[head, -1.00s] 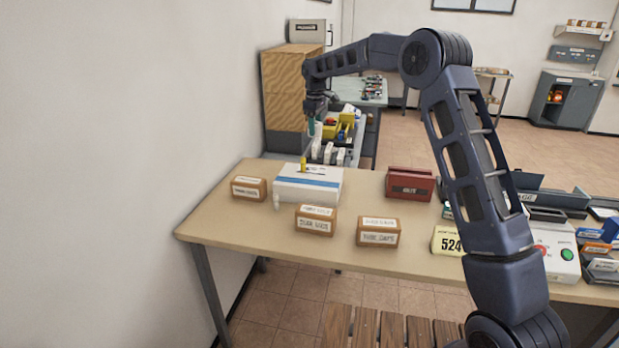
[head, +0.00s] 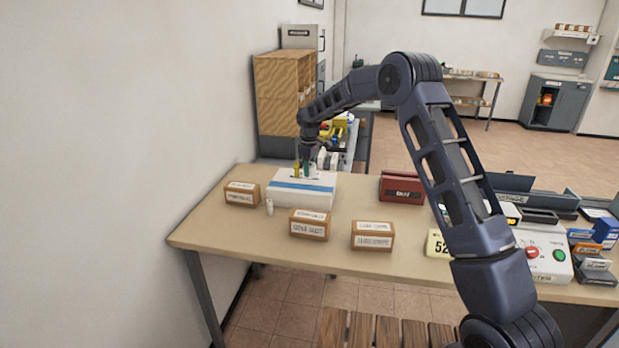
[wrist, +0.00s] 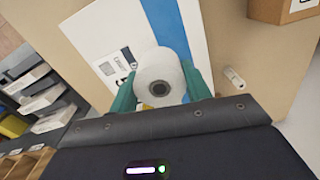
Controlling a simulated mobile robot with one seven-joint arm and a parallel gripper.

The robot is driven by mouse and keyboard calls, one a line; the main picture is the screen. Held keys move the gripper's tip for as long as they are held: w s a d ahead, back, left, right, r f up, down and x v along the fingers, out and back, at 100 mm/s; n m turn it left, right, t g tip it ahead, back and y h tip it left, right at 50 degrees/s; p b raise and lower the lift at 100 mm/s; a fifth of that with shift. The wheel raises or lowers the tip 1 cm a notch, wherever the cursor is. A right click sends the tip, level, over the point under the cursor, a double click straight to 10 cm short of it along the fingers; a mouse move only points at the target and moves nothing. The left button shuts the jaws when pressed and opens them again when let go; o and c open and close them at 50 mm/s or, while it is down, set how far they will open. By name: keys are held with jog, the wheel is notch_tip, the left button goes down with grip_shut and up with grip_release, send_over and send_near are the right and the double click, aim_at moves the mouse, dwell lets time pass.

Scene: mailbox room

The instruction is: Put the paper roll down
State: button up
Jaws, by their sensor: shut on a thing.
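In the wrist view a white paper roll (wrist: 161,82) with a dark core hole is seen end-on between the teal fingers of my gripper (wrist: 160,88). My gripper is shut on it. In the head view my gripper (head: 304,166) points down at the back of a white box (head: 302,198) with a blue stripe on the table (head: 222,222). The roll cannot be made out there. The white box also shows below the roll in the wrist view (wrist: 110,30). Whether the roll touches the box cannot be told.
Brown labelled boxes stand left (head: 242,194) and in front (head: 309,225) of the white box. A small white item (head: 269,207) stands at its left. A red box (head: 401,188) stands to the right. Bare tabletop lies between them.

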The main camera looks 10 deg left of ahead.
jog(key=shift+f, duration=2.15)
jog(key=shift+f, duration=0.1)
jog(key=o, duration=1)
notch_tip(320, 180, up, 12)
jog(key=shift+r, duration=0.1)
